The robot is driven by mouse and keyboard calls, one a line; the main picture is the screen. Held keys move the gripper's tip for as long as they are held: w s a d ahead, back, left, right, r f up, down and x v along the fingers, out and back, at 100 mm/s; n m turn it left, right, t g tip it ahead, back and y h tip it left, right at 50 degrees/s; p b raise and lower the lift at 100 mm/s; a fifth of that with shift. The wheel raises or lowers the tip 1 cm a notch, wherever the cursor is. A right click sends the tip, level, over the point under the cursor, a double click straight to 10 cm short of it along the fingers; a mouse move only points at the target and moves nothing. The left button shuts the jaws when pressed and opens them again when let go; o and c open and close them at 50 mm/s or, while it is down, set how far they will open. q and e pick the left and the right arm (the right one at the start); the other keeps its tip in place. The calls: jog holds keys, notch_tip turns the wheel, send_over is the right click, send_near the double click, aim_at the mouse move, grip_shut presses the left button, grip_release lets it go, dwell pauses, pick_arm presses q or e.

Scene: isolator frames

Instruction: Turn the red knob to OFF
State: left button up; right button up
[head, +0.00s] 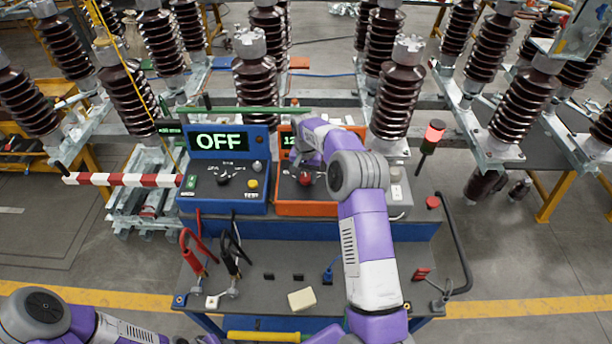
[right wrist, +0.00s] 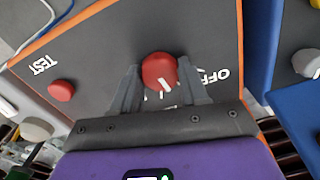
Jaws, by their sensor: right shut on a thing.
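The red knob (head: 305,178) is on the sloped front panel of the orange box (head: 298,208). In the right wrist view the red knob (right wrist: 158,68) is round with a white mark pointing down and slightly right, not straight at the white OFF lettering (right wrist: 214,76) on its right. My right gripper (right wrist: 160,85) has its grey fingers on either side of the knob, shut on it. In the head view my right arm hides part of the orange box and most of its display. My left arm shows only at the lower left, its gripper out of view.
A blue box (head: 225,205) with a display reading OFF stands left of the orange box. A red button (right wrist: 61,90) beside TEST is on the knob's panel. Red and black cable clamps (head: 199,262) stand on the grey bench. A red-lit beacon (head: 433,133) is at right.

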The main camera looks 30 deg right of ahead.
aim_at(306, 177)
jog(key=n, duration=0.5)
jog(key=shift+n, duration=0.3)
jog(key=shift+r+n, duration=0.1)
jog(key=shift+n, duration=2)
jog(key=o, duration=1.1)
jog(key=shift+c, duration=0.2)
notch_tip(306, 177, up, 8)
jog(key=shift+f+b, duration=0.25)
jog(key=shift+b, duration=0.1)
